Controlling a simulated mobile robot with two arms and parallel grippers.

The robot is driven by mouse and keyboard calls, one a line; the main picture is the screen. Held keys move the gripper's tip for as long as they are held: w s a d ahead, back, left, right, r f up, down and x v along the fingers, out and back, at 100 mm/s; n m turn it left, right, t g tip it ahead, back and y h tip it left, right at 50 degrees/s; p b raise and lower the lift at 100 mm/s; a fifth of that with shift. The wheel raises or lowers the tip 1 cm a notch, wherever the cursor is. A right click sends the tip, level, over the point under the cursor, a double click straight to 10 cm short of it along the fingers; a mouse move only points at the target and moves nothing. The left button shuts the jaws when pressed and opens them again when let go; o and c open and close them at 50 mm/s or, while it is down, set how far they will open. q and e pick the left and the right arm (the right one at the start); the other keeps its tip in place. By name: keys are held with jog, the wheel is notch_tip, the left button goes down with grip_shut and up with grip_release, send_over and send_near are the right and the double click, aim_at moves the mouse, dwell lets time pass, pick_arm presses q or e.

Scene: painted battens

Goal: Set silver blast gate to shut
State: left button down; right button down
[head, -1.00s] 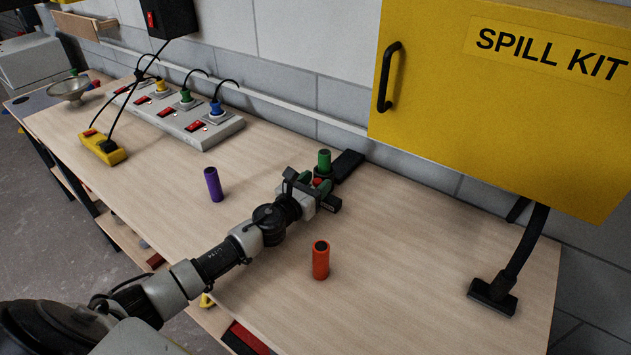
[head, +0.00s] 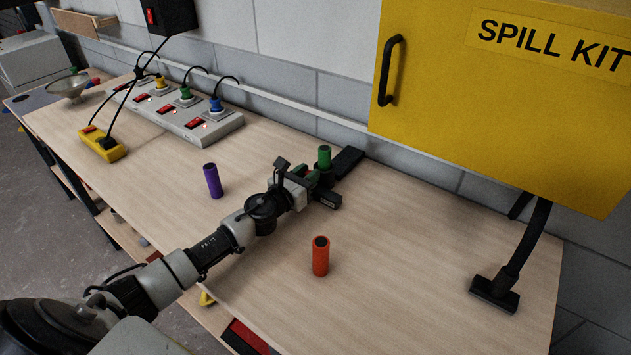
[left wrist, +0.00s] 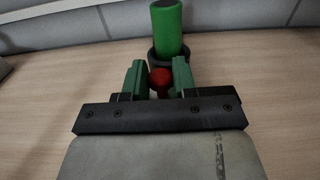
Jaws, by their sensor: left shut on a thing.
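I cannot pick out anything clearly silver and gate-like on the bench. My left gripper (head: 311,182) is low over the bench, in front of an upright green cylinder (head: 324,157). In the left wrist view, its green fingers (left wrist: 159,80) are shut on a round red knob (left wrist: 160,83). The knob sits just in front of the dark collar (left wrist: 154,57) around the foot of the green cylinder (left wrist: 168,26). A flat black piece (head: 350,161) lies behind the cylinder; whether they join is unclear. The knob is hidden in the head view. My right gripper is not in view.
A purple cylinder (head: 212,181) and an orange cylinder (head: 320,257) stand on either side of my left arm. A grey power strip (head: 222,128) and a yellow socket block (head: 103,143) are at left. The yellow spill kit cabinet (head: 480,110) overhangs the right.

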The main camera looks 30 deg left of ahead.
pick_arm(q)
jog(key=a, duration=0.2)
jog(key=shift+w+a+f+b, duration=0.1)
jog(key=shift+w+a+b, duration=0.1)
jog(key=shift+a+b, duration=0.2)
jog(key=c, duration=1.3)
grip_release()
jog(key=o, duration=0.3)
jog(key=shift+a, duration=0.15)
jog(key=shift+o, duration=0.2)
